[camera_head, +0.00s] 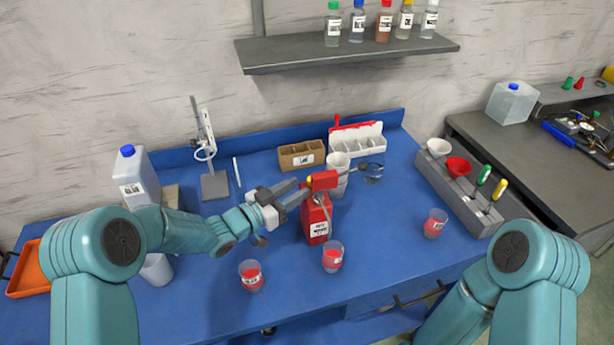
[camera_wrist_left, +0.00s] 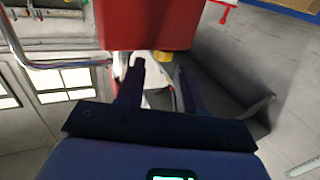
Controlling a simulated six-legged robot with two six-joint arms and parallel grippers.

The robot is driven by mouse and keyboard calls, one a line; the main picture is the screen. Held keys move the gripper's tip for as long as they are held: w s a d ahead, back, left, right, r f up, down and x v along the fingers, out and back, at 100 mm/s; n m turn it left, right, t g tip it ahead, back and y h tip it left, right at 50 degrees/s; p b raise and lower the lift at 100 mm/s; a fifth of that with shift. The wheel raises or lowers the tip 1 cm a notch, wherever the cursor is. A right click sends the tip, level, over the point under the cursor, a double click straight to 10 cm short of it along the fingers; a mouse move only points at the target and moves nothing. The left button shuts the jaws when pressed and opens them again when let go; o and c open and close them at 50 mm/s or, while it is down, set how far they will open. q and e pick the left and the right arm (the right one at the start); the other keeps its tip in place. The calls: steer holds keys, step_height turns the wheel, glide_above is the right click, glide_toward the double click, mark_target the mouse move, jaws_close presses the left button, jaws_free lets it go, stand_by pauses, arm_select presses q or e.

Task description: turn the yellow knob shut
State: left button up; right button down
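The yellow knob (camera_head: 309,181) is a small piece on the left side of the red head (camera_head: 325,180) of a red dispenser bottle (camera_head: 315,218) with a white label. My left gripper (camera_head: 299,191) reaches in from the left and points at the knob. In the left wrist view the knob (camera_wrist_left: 163,57) shows just beyond the fingertips (camera_wrist_left: 158,68), under the red head (camera_wrist_left: 150,22). The fingers are apart with a gap between them. I cannot tell whether either finger touches the knob. My right arm shows at the lower right, but its gripper is out of view.
Cups with red contents (camera_head: 332,256) (camera_head: 251,275) stand in front of the bottle, another (camera_head: 435,223) to the right. White stacked cups (camera_head: 338,172) stand close behind it. A grey holder (camera_head: 460,190) is at the right.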

mark_target(308, 182)
arm_select(q)
steer(key=x, duration=0.4)
steer(key=shift+w+a+f+p, duration=0.1)
steer(key=shift+w+f+p, duration=0.1)
steer(key=shift+p, duration=0.15)
steer(key=shift+w, duration=0.1)
steer(key=shift+d+r, duration=0.15)
steer(key=shift+d, duration=0.1)
jaws_close()
steer(key=shift+a+f+m+g+h+b, duration=0.1)
steer(key=shift+f+m+g+h+b, duration=0.25)
steer(key=shift+b, duration=0.6)
steer(key=shift+w+r, duration=0.1)
steer(key=shift+r, duration=0.2)
